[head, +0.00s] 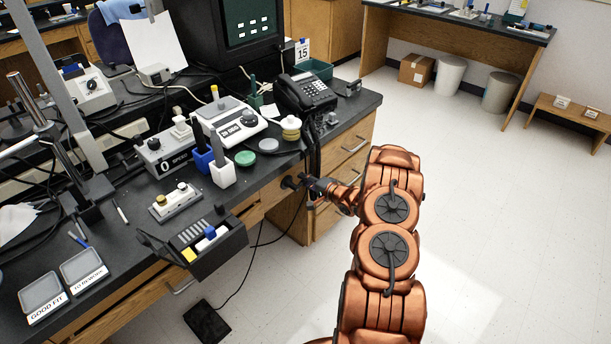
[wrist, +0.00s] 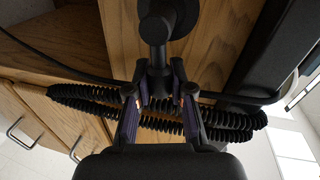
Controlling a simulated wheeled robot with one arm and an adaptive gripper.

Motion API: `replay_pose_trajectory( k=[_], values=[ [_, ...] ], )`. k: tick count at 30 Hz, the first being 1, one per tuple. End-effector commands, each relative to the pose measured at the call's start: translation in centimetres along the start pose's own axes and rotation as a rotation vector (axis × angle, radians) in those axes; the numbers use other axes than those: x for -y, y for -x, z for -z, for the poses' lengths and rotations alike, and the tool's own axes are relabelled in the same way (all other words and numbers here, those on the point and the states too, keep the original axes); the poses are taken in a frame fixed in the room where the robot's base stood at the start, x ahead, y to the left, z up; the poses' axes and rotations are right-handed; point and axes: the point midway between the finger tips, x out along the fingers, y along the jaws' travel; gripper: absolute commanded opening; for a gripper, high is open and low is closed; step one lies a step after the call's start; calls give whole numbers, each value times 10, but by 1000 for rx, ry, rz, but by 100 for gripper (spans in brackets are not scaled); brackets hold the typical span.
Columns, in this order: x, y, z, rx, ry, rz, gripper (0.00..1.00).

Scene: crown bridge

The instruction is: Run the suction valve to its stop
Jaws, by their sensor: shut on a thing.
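The suction valve (head: 289,183) is a black round fitting on the wooden front of the bench, below the edge of the black top. In the wrist view the valve (wrist: 155,29) shows at top centre, with a dark stem and a small crosspiece reaching down toward me. My gripper (head: 308,184) is at the valve, reaching in from the right. In the wrist view my gripper (wrist: 159,92) has one finger on each side of the valve's crosspiece and is shut on it. The exact finger contact is dark and partly hidden.
A coiled black hose (wrist: 90,98) loops behind and beside the fingers. Black cables hang over the bench edge next to the valve. An open black drawer tray (head: 215,250) juts out to the left. A foot pedal (head: 207,322) lies on the floor. Floor to the right is clear.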

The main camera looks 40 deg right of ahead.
Motion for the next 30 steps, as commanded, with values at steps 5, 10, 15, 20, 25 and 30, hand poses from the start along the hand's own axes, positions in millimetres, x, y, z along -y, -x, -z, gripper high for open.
replay_pose_trajectory(
  k=[5, 10, 15, 20, 25, 30],
  values=[
    [-2, -1, -1, 11, -49, 0, 0],
    [-4, -1, -1, 14, -67, -1, 0],
    [-4, -1, -1, 14, -69, -1, 0],
    [-4, -1, -1, 14, -68, -1, 0],
    [-4, -1, 0, 14, -68, -1, 36],
    [-4, -1, 0, 13, -67, 0, 47]
  ],
)
